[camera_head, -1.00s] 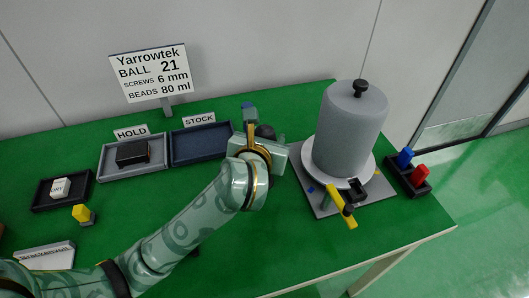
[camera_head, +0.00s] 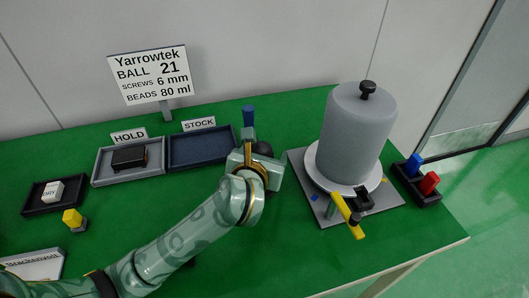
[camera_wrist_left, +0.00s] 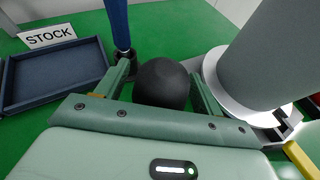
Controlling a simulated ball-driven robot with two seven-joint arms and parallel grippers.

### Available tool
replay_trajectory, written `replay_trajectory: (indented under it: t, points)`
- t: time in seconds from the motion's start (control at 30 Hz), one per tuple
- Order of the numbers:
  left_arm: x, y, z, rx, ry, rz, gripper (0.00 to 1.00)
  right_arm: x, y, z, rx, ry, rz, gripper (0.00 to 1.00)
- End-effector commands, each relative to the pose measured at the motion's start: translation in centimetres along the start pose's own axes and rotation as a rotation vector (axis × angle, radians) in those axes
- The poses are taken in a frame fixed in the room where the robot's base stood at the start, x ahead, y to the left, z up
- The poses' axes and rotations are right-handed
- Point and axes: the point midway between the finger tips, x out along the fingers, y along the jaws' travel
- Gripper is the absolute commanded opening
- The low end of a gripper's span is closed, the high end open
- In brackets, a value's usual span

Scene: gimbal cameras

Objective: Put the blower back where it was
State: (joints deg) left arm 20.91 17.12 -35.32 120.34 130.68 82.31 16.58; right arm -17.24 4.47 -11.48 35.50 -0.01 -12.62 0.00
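The blower, a black round bulb (camera_head: 263,148), is between the fingers of my left gripper (camera_head: 250,148). In the left wrist view the bulb (camera_wrist_left: 161,83) sits between the two green fingertips, which appear shut on its sides; its underside and any nozzle are hidden. The gripper is over the green table, right of the STOCK tray (camera_head: 203,160) and left of the grey cylinder. My right gripper is not in view.
A blue upright handle (camera_head: 248,116) stands close behind the gripper. The grey cylinder (camera_head: 352,135) stands on a plate, with a yellow-handled tool (camera_head: 346,214) in front. Right of it is a holder with blue and red blocks (camera_head: 420,184). The HOLD tray (camera_head: 105,182) contains a black box (camera_head: 130,157).

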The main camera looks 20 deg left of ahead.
Motion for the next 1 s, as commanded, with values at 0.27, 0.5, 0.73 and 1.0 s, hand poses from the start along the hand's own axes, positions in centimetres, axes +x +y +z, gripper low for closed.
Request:
replay_trajectory:
  t: [0.27, 0.5, 0.73, 1.0]
  points:
    - [-0.7, 0.0, 0.4, 0.001, -0.001, -0.001, 0.67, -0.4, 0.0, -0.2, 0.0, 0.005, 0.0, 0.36]
    - [-5.9, 0.0, 0.7, -0.001, -0.002, -0.002, 0.67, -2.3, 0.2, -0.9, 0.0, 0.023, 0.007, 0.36]
    - [-10.5, 0.0, 0.5, 0.0, -0.001, -0.001, 0.67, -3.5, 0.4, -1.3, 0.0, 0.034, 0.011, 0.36]
    - [-12.2, 0.0, 0.3, 0.0, 0.0, 0.001, 0.67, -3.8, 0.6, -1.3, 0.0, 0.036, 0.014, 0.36]
